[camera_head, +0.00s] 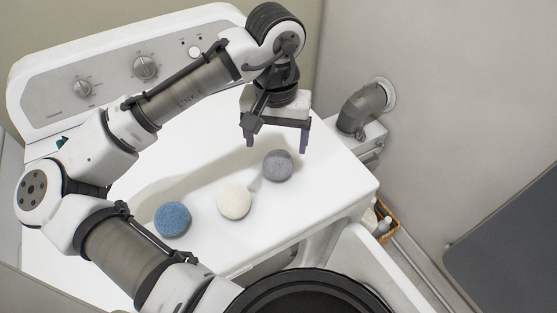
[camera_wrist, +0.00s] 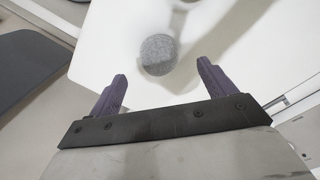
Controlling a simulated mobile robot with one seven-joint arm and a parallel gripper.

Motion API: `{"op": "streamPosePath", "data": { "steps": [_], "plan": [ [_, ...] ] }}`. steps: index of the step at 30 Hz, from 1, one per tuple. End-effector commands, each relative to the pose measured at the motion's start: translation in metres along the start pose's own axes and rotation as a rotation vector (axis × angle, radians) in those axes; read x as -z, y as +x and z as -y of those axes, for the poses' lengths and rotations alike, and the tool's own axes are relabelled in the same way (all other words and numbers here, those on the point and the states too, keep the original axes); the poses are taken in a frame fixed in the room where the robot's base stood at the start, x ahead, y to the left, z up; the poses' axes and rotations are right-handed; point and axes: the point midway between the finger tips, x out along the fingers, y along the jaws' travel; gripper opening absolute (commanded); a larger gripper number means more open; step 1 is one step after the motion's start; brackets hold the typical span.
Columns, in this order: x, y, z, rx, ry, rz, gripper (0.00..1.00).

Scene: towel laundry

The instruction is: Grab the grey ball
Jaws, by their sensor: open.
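The grey ball (camera_head: 277,165) rests on the white top of the washing machine, the rightmost of three balls in the head view. In the wrist view the grey ball (camera_wrist: 158,54) lies ahead of the fingertips, roughly between their lines. My gripper (camera_head: 276,143) is open and empty, its two dark fingers pointing down over the machine top behind the ball. In the wrist view my gripper (camera_wrist: 162,78) shows both purple fingers spread apart, with the ball not between them. The ball is fully visible in both views.
A cream ball (camera_head: 234,202) and a blue ball (camera_head: 172,219) sit to the left on the washing machine top (camera_head: 318,190). The control panel (camera_head: 120,75) rises at the back. A grey pipe elbow (camera_head: 363,108) and a wicker basket (camera_head: 385,222) are to the right.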

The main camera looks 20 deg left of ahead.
Motion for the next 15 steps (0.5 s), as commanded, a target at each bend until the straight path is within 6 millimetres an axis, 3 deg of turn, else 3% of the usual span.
{"op": "streamPosePath", "data": {
  "steps": [15],
  "plan": [
    [0.001,0.052,-0.002,0.000,0.000,0.002,0.83]
  ]
}}
